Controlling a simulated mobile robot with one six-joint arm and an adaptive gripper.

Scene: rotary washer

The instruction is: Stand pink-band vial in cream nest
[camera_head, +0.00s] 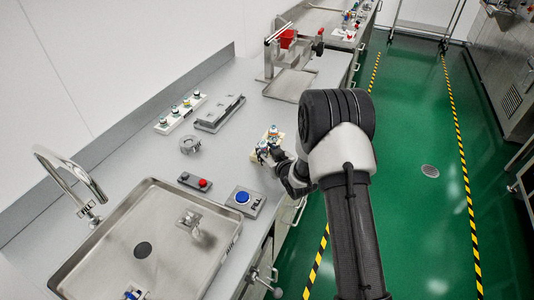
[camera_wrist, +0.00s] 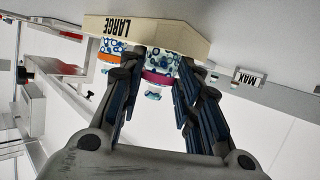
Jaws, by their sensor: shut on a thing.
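The wrist view looks upside down. In it the vial with the pink band (camera_wrist: 159,77) is between the two fingers of my gripper (camera_wrist: 162,62), which is shut on it. The vial has a blue-patterned body. The cream nest (camera_wrist: 185,33), marked LARGE, is right against the vial's far end; I cannot tell whether the vial is seated in it. An orange-band vial (camera_wrist: 108,57) is at the nest beside the left finger. In the head view, my gripper (camera_head: 268,153) is at the cream nest (camera_head: 256,160) near the counter's front edge, hiding most of it.
A steel sink (camera_head: 143,250) with a tap (camera_head: 70,175) is at the lower left. A cream rack (camera_head: 180,113), a grey rack (camera_head: 219,113) and a metal ring (camera_head: 190,145) stand behind.

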